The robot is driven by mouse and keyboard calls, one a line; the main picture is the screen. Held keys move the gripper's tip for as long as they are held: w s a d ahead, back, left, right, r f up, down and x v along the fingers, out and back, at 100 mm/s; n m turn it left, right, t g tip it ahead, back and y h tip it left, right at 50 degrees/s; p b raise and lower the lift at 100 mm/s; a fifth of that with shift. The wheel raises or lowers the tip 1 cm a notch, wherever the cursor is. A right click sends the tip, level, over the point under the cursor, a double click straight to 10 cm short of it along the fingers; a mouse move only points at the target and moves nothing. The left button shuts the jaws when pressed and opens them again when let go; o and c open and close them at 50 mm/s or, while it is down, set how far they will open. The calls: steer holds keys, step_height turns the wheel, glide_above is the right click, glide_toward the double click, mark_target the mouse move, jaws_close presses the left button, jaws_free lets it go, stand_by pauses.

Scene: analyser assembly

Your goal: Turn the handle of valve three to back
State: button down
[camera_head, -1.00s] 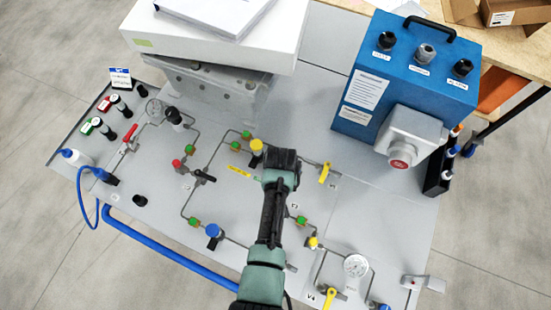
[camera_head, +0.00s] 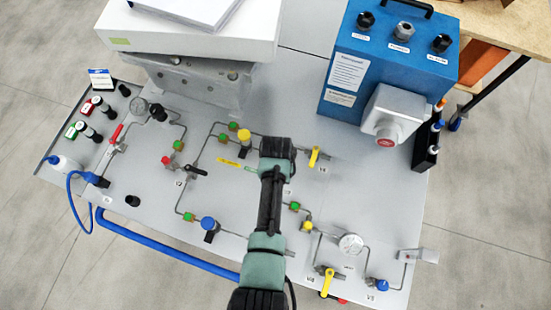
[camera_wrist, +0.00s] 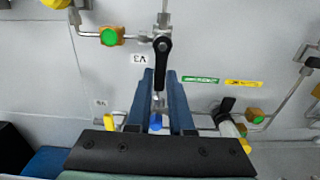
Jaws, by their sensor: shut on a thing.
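In the wrist view, valve three has a black handle (camera_wrist: 162,60) beside a white label reading V3 (camera_wrist: 139,58), which appears upside down. The handle runs from its pivot down the picture, between the blue fingers of my gripper (camera_wrist: 162,80). The fingers are shut on its lower part, so its end is partly hidden. In the head view, my gripper (camera_head: 277,148) is over the middle of the grey panel (camera_head: 240,205) and hides valve three.
A yellow-handled valve (camera_head: 315,157) stands close right of my gripper, and a yellow knob (camera_head: 244,137) close left. A black-handled valve (camera_head: 196,171) is farther left. A blue box (camera_head: 390,65) stands behind right, a white box (camera_head: 190,45) behind left. Pipes cross the panel.

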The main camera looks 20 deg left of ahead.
steer(key=c, duration=0.8)
jaws_free()
step_height(320, 180, up, 13)
steer(key=shift+b, duration=0.35)
